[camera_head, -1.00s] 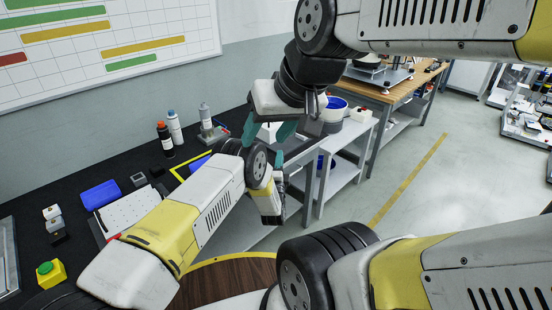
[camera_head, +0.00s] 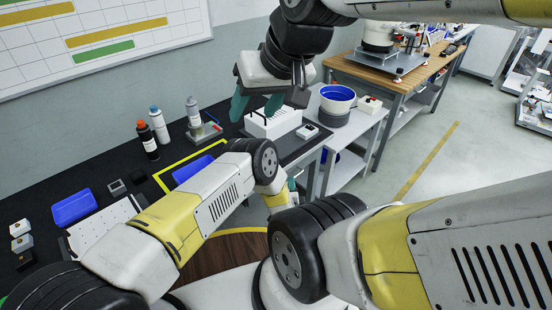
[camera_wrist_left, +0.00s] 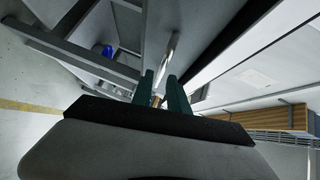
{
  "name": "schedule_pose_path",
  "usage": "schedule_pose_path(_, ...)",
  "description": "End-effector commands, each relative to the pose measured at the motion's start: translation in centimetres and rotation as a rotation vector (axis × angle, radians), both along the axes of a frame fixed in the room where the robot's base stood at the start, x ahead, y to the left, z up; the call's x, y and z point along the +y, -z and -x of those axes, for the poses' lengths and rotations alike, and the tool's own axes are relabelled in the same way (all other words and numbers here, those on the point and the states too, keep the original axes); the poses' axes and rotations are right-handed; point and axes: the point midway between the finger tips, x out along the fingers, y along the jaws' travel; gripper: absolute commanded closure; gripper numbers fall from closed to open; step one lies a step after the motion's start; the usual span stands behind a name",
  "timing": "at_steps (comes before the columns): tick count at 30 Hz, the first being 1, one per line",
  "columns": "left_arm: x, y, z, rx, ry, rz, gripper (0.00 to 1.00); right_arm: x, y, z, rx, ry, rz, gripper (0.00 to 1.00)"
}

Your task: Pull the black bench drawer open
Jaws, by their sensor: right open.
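My left gripper (camera_wrist_left: 162,88) is low at the bench front. In the left wrist view its two teal fingers are close together with a silver bar handle (camera_wrist_left: 173,48) between them. A dark panel (camera_wrist_left: 226,44) runs beside the bar; I cannot tell how far the black drawer stands out. In the head view my left gripper (camera_head: 290,188) is mostly hidden behind its own wrist and my other arm. My right gripper (camera_head: 256,106) is open, its teal fingers apart above a white box with a handle (camera_head: 273,124), apparently empty.
The black bench top (camera_head: 105,165) holds blue bins (camera_head: 74,206), bottles (camera_head: 159,124) and a yellow-framed area. A grey side table (camera_head: 358,140) carries a blue-lined bowl (camera_head: 338,97). A round wooden top (camera_head: 225,255) is close below my left arm.

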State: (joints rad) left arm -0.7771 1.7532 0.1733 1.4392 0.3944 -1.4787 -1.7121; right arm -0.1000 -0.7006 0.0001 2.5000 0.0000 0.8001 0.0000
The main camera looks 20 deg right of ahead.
Motion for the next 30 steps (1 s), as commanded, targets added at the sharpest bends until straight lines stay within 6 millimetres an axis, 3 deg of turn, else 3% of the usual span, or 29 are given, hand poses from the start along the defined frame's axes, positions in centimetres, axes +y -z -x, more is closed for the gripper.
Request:
schedule_pose_path(9,-1.6,0.6,-3.8,-0.001,0.000,0.001,0.80,0.0,0.0,0.0,0.001,0.000,0.000,0.46)
schedule_pose_path(19,-1.8,0.7,-4.3,0.000,0.001,0.000,0.80,0.0,0.0,0.0,0.001,0.000,0.000,0.46)
schedule_pose_path(23,-1.8,0.7,-4.3,0.000,0.001,0.000,1.00,0.0,0.0,0.0,0.001,0.000,0.000,0.46)
schedule_pose_path(30,-1.8,0.7,-4.3,0.000,0.001,0.000,1.00,0.0,0.0,0.0,0.001,0.000,0.000,0.46)
